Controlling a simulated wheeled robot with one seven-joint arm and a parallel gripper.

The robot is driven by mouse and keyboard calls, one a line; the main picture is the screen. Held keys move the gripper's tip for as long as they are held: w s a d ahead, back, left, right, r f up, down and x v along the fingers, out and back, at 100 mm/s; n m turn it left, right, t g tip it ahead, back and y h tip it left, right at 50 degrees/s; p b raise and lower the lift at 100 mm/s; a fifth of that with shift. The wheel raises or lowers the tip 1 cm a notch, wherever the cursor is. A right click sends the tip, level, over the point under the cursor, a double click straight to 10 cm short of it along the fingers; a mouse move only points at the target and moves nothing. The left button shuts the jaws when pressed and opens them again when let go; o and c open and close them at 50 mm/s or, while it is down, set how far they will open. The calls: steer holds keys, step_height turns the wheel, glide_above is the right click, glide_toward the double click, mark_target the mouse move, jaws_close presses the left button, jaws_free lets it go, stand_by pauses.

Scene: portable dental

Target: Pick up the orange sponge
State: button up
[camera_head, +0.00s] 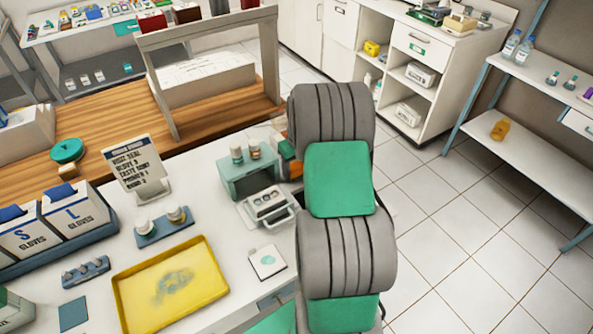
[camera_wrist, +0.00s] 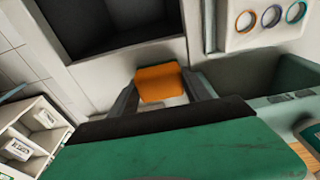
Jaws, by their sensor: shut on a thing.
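The orange sponge (camera_wrist: 160,83) is between the two dark fingers of my gripper (camera_wrist: 161,90) in the wrist view. The fingers are shut on it, one at its left side and one at its right. In the head view, a small orange patch, likely the same sponge (camera_head: 288,150), shows just left of my grey and green arm, beside the teal rack. My arm hides the rest there. I cannot tell whether the sponge touches the surface below.
A teal rack with small bottles (camera_head: 247,175) and a grey device with handles (camera_head: 267,205) stand close to the arm's left. A yellow tray (camera_head: 215,250) and glove boxes (camera_head: 75,215) are further left. In the wrist view, a panel with coloured rings (camera_wrist: 268,25) is close by.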

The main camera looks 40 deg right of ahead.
steer(key=s+a+r+b, duration=0.3)
steer(key=s+a+r, duration=0.5)
steer(key=a+r, duration=0.3)
steer(key=shift+s+a+r, duration=0.2)
steer(key=shift+r, duration=0.15)
